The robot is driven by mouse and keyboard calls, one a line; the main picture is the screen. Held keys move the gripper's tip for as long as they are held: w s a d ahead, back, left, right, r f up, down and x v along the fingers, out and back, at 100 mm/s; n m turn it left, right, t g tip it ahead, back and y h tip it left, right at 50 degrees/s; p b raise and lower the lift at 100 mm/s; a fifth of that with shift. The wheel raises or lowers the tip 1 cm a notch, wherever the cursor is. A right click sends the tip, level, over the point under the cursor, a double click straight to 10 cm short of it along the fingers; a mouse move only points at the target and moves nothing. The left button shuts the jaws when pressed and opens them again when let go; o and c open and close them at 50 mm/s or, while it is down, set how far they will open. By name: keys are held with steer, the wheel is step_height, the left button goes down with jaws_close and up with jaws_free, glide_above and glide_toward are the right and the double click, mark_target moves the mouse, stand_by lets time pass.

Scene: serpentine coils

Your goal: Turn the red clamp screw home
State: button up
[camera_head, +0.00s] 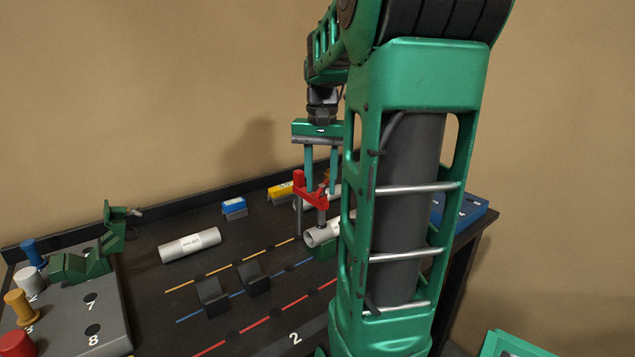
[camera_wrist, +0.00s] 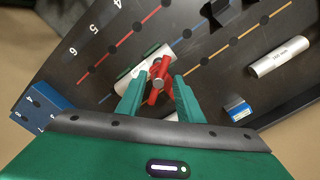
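The red clamp (camera_head: 312,196) stands over a light grey cylinder (camera_head: 322,235) on the dark bench. In the wrist view its red part, with a round grey centre (camera_wrist: 157,68), lies across the gap between my fingers. My gripper (camera_head: 321,186) points down at the clamp from above. Its two green fingers are apart, one on each side of the red part, as the wrist view also shows (camera_wrist: 162,80). I cannot tell whether either finger touches it. My arm hides part of the cylinder and the bench behind it in the head view.
A loose labelled grey cylinder (camera_head: 190,245), a blue block (camera_head: 234,208) and a yellow block (camera_head: 280,192) lie on the bench. Black holders (camera_head: 212,297) stand along coloured lines. A grey numbered board (camera_head: 112,318) with coloured pegs is at left. A blue box (camera_head: 472,210) is at right.

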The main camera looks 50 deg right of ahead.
mark_target(320, 185)
steer(key=shift+r, duration=0.1)
step_height(320, 185, up, 11)
steer(key=shift+f, duration=0.2)
stand_by(0.7)
steer(key=s+a+f+n, duration=0.2)
steer(key=s+a+f, duration=0.3)
steer(key=a+f, duration=0.3)
step_height(320, 185, down, 2)
steer(key=shift+s+a+f+n, duration=0.1)
steer(key=shift+s+a+n, duration=0.15)
steer(key=shift+n, duration=0.15)
steer(key=s+a+f+n, duration=0.1)
steer(key=s+a+f, duration=0.1)
steer(key=f, duration=0.1)
steer(key=s+a+f+n, duration=0.1)
steer(key=s+a+f, duration=0.1)
steer(key=s+f, duration=0.1)
steer(key=s+a+f, duration=0.2)
steer(key=a+f, duration=0.1)
steer(key=f, duration=0.2)
steer(key=shift+s+a+n, duration=0.1)
steer(key=shift+s+n, duration=0.25)
steer(key=shift+n, duration=0.05)
steer(key=shift+c, duration=1.1)
steer(key=shift+s+a+f, duration=0.1)
steer(key=shift+s+f, duration=0.1)
steer(key=shift+f, duration=0.05)
jaws_close()
